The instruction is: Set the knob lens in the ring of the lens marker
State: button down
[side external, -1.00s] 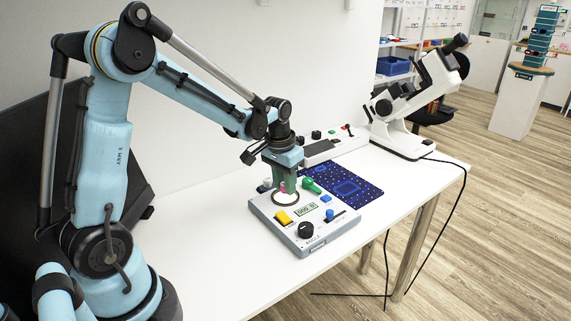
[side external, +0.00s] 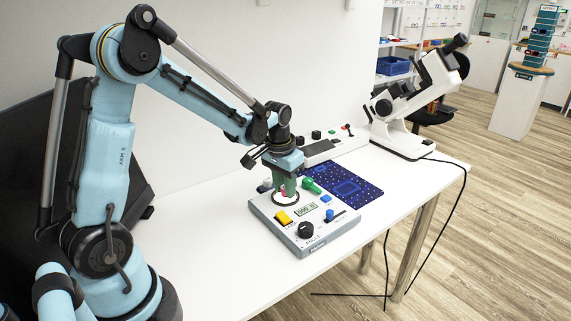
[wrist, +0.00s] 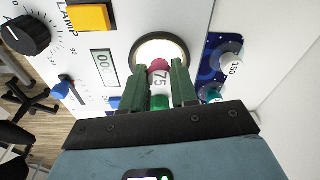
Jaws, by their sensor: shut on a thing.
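The lens marker (side external: 318,238) is a grey box on the white table with a yellow switch, a black dial and a small display. Its dark ring (side external: 284,205) lies at the back left of its top; in the wrist view the ring (wrist: 139,43) surrounds a bright disc. My gripper (side external: 284,188) is shut on the knob lens (wrist: 160,79), which shows pink and white with "75" between the green fingers. The lens is at the ring, overlapping its near edge in the wrist view. I cannot tell whether it touches the surface; the fingers hide its sides.
A green-knobbed piece (side external: 312,185) lies just right of my gripper. A white knob marked "150" (wrist: 232,66) and a teal one (wrist: 212,95) are beside the ring. A blue patterned mat (side external: 362,198) lies right of the marker. A white microscope-like instrument (side external: 402,140) stands at the back right.

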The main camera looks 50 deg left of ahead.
jog(key=shift+f, duration=0.15)
jog(key=c, duration=0.8)
grip_release()
jog(key=shift+c, duration=0.3)
jog(key=shift+o, duration=1.1)
jog(key=shift+r, duration=3.55)
jog(key=s+d+r+m+t, duration=0.2)
jog(key=s+d+t, duration=0.3)
jog(key=s+d, duration=0.6)
jog(key=shift+s+d+r+t, duration=0.15)
jog(key=shift+d+r+t, duration=0.15)
jog(key=shift+r+t, duration=0.15)
